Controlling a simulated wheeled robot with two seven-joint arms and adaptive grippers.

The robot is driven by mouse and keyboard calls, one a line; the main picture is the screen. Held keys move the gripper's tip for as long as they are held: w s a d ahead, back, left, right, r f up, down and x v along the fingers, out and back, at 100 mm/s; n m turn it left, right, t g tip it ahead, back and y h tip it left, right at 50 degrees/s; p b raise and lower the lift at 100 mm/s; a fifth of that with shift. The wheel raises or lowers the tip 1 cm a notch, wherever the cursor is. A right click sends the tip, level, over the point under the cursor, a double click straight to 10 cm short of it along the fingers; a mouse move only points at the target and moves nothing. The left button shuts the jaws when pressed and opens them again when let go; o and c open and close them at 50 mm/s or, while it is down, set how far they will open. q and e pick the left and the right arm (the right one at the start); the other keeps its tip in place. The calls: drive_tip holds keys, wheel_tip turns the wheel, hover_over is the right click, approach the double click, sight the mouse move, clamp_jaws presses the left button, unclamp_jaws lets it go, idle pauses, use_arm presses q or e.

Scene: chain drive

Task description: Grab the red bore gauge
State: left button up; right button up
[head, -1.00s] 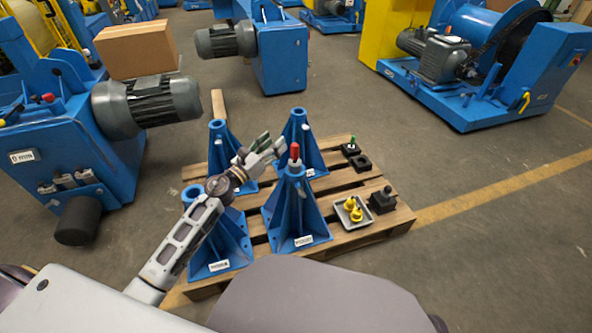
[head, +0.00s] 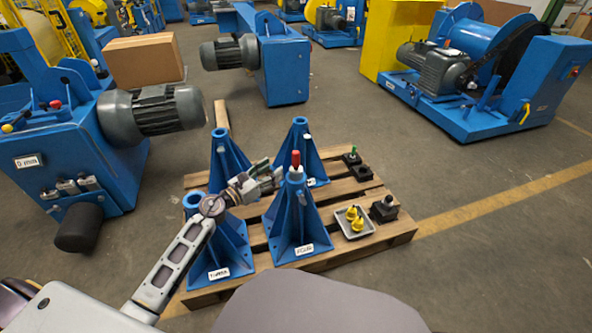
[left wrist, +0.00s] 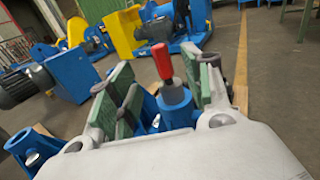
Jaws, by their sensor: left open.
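The red bore gauge (head: 295,160) stands upright in the top of the front right blue stand (head: 296,215). In the left wrist view the red gauge (left wrist: 163,62) shows with a grey collar, sitting in the blue stand top (left wrist: 176,106). My left gripper (head: 270,168) is just left of the gauge at about its height. Its green-padded fingers (left wrist: 167,85) are open, and in the left wrist view the gauge appears between them, ahead of the palm. I cannot tell whether any finger touches it. My right gripper is not in view.
Several other blue stands, such as the front left one (head: 222,245), share the wooden pallet (head: 345,195). A grey tray (head: 354,221) with yellow pieces, a black block (head: 383,209) and a green-topped plug (head: 353,152) lie on its right. Floor right of the pallet is clear.

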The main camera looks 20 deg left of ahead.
sight(293, 158)
use_arm(q)
drive_tip(key=shift+x, duration=3.85)
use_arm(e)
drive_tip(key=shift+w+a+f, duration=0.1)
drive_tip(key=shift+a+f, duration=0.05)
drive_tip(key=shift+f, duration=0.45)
use_arm(q)
drive_tip(key=shift+d+b, duration=0.1)
drive_tip(key=shift+b, duration=0.25)
drive_tip(key=shift+w+d+f+b, duration=0.15)
drive_tip(key=shift+w+b, duration=0.05)
drive_tip(key=shift+w, duration=0.15)
drive_tip(key=shift+w+d+f+b, duration=0.15)
drive_tip(key=shift+w+f, duration=0.05)
drive_tip(key=shift+w, duration=0.2)
drive_tip(key=shift+w+d+f, duration=0.1)
drive_tip(key=shift+w+f, duration=0.1)
drive_tip(key=shift+w, duration=0.1)
drive_tip(key=shift+w+d+f+b, duration=0.1)
drive_tip(key=shift+w+d+b, duration=0.05)
drive_tip(key=shift+w+b, duration=0.2)
drive_tip(key=shift+x, duration=1.05)
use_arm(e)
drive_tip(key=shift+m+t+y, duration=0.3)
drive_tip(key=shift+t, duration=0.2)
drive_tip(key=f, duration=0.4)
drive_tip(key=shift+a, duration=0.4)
